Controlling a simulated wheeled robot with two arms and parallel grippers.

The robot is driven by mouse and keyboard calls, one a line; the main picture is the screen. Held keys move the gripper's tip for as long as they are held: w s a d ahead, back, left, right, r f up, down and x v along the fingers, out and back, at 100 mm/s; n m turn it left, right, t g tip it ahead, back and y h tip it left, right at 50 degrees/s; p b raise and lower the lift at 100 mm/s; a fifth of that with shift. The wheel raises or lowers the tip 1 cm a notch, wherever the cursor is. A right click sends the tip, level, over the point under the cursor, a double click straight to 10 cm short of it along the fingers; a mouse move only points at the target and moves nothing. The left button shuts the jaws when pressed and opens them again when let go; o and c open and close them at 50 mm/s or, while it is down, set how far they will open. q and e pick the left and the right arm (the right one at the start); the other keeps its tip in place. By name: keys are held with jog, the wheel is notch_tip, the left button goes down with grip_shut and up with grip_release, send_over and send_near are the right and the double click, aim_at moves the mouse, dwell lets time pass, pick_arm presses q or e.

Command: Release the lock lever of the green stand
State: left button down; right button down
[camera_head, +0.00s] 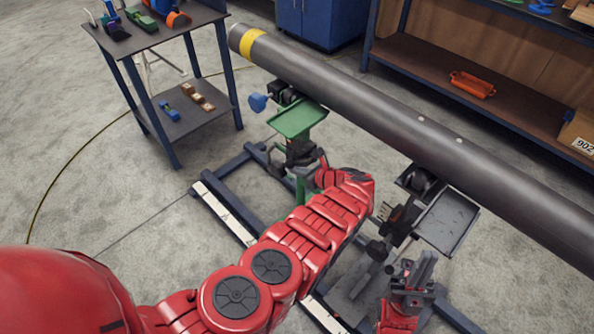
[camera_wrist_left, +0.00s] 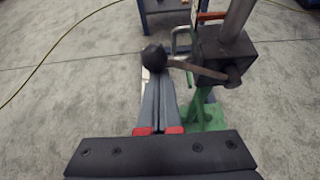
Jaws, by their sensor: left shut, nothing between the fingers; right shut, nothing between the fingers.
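The green stand (camera_head: 298,120) stands under the left part of the long pipe. Its base also shows in the left wrist view (camera_wrist_left: 207,117). The lock lever (camera_wrist_left: 200,68) is a rod with a black ball knob (camera_wrist_left: 153,56), coming out leftward from a dark block (camera_wrist_left: 222,55) on the stand's post. My left gripper (camera_wrist_left: 160,88) is shut and empty. Its tips lie just below the knob in the picture; I cannot tell whether they touch it. In the head view the left gripper is partly hidden at the stand. My right gripper (camera_head: 417,272) is shut and empty below the grey stand's tray.
The dark pipe (camera_head: 385,118) with a yellow band runs across above. A second stand with a grey tray (camera_head: 447,222) is at right. A blue-legged cart (camera_head: 120,45) with parts stands at left. Shelving with an orange part (camera_head: 472,85) is behind. Floor at left is clear.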

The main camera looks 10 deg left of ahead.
pick_arm(q)
jog(key=p+v, duration=0.1)
jog(key=v, duration=0.6)
jog(key=shift+s+d+p, duration=0.15)
jog(key=shift+d+p, duration=0.1)
jog(key=shift+p, duration=0.1)
dwell(0.4)
